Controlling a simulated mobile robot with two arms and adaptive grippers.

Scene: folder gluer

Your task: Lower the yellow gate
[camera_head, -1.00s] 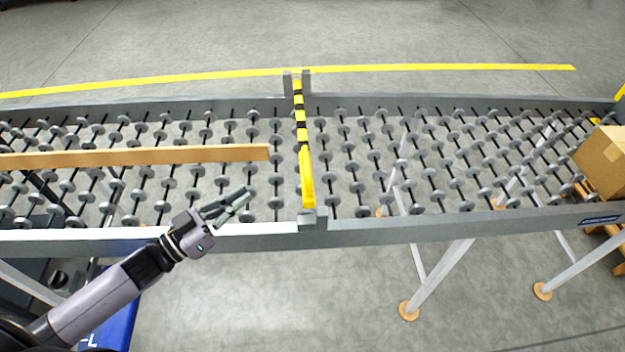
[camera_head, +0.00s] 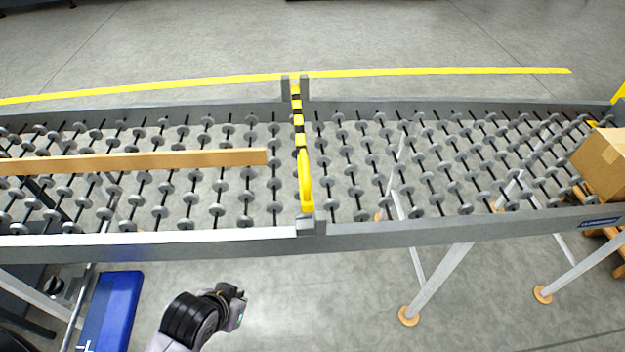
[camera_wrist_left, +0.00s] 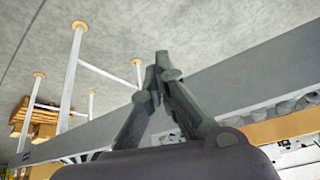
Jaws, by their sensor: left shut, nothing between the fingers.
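The yellow gate (camera_head: 306,180) with black stripes spans the roller conveyor between two short grey posts at the far rail and a grey bracket at the near rail. Its near part is a plain yellow curved handle; I cannot tell the gate's exact height above the rollers. My left gripper (camera_head: 238,292) is in front of the near rail, left of the gate and apart from it. Its fingers are mostly hidden in the head view. In the left wrist view the fingertips (camera_wrist_left: 159,64) meet, shut and empty. My right gripper is not in view.
The conveyor's near rail (camera_head: 420,234) lies between my left gripper and the rollers. A wooden strip (camera_head: 150,160) runs along the left rollers, ending short of the gate. A cardboard box (camera_head: 602,160) sits at the right end. A blue object (camera_head: 110,308) is at the lower left.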

